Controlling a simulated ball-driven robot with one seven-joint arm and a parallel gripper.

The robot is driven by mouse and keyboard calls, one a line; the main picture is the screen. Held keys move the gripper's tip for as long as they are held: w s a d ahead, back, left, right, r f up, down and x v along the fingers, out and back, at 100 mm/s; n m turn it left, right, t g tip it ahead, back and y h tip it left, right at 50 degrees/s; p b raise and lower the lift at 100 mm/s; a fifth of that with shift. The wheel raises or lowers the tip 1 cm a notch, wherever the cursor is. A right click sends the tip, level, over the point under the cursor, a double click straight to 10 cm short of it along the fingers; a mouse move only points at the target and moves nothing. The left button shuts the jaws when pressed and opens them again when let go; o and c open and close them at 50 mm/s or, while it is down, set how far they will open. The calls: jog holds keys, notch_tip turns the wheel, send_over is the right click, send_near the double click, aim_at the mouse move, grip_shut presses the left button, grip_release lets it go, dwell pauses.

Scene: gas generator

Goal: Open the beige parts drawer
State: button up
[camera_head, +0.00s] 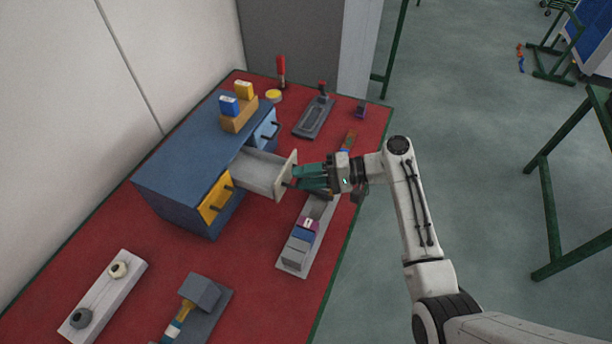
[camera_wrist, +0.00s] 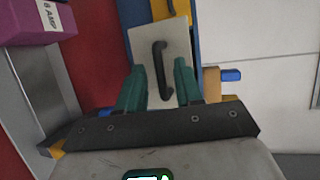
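The beige drawer (camera_head: 263,172) stands pulled out of the blue cabinet (camera_head: 190,150), and its inside looks empty. In the wrist view its pale front (camera_wrist: 174,38) carries a black handle (camera_wrist: 158,58). My gripper (camera_head: 299,177) is at the drawer front, with its green fingers pointing at it. In the wrist view my gripper (camera_wrist: 159,76) is open, with one finger on each side of the handle and gaps visible between. Whether the fingertips touch the drawer front is not clear.
A yellow drawer (camera_head: 215,198) and a light blue drawer (camera_head: 265,131) flank the beige one. A grey tray with boxes (camera_head: 293,257) lies in front of the cabinet. A purple box (camera_wrist: 38,22) shows at left in the wrist view. Red table surface (camera_head: 205,262) is bare nearby.

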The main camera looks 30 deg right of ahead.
jog(key=b+v, duration=0.2)
jog(key=v, duration=0.9)
dwell(0.6)
